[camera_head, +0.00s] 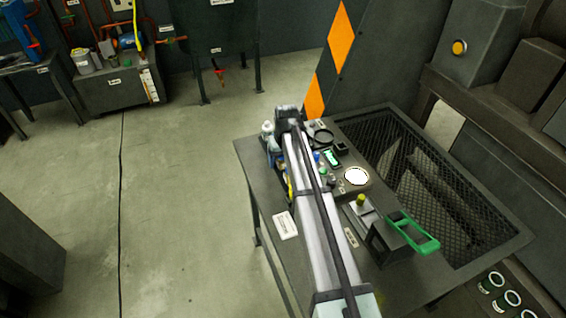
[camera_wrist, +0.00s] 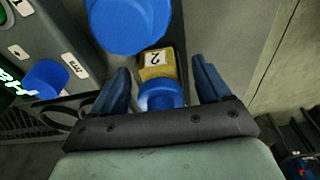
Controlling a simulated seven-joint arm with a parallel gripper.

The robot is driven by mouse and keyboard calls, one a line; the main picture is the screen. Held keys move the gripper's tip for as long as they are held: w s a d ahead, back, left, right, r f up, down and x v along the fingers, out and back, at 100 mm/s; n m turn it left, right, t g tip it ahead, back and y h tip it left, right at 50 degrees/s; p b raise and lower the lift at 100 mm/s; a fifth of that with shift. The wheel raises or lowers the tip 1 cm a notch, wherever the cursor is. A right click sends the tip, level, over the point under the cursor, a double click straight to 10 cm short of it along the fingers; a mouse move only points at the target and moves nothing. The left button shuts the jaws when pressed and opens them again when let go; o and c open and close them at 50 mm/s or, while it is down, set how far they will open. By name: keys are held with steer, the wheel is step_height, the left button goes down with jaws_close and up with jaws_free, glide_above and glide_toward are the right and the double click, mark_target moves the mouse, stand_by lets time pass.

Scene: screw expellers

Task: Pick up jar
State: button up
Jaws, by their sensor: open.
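In the wrist view, a small yellow container (camera_wrist: 155,68) with a white label marked "2" stands in a dark tray or rack. A round blue cap or knob (camera_wrist: 160,95) sits just in front of it, between my fingers. A larger blue lid (camera_wrist: 130,22) is beyond it. I cannot tell for certain which of these is the jar. My gripper (camera_wrist: 161,66) is open, one dark blue finger on each side of the blue cap, with no clear contact. In the head view my arm hides most of this area; small blue and yellow parts show beside it.
A grey table (camera_head: 254,170) carries a white-capped bottle (camera_head: 267,128), a round white dial (camera_head: 356,176), and a green-handled device (camera_head: 415,235). A mesh panel (camera_head: 440,190) covers its right side. Another blue knob (camera_wrist: 45,78) is left of my gripper. Open floor lies left.

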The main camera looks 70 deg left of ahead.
steer(key=shift+f, duration=0.45)
steer(key=shift+c, duration=0.2)
steer(key=c, duration=1.2)
steer(key=shift+o, duration=0.2)
step_height(320, 180, up, 9)
steer(key=shift+f, duration=0.1)
steer(key=shift+w+r, duration=0.15)
steer(key=shift+r, duration=0.15)
steer(key=w+d+r+m, duration=0.1)
steer(key=w+d, duration=0.2)
steer(key=w, duration=0.4)
steer(key=w+d+m, duration=0.1)
steer(key=w+d, duration=0.2)
steer(key=w, duration=0.4)
steer(key=w+d+n, duration=0.2)
steer(key=w+d, duration=0.3)
steer(key=d, duration=0.5)
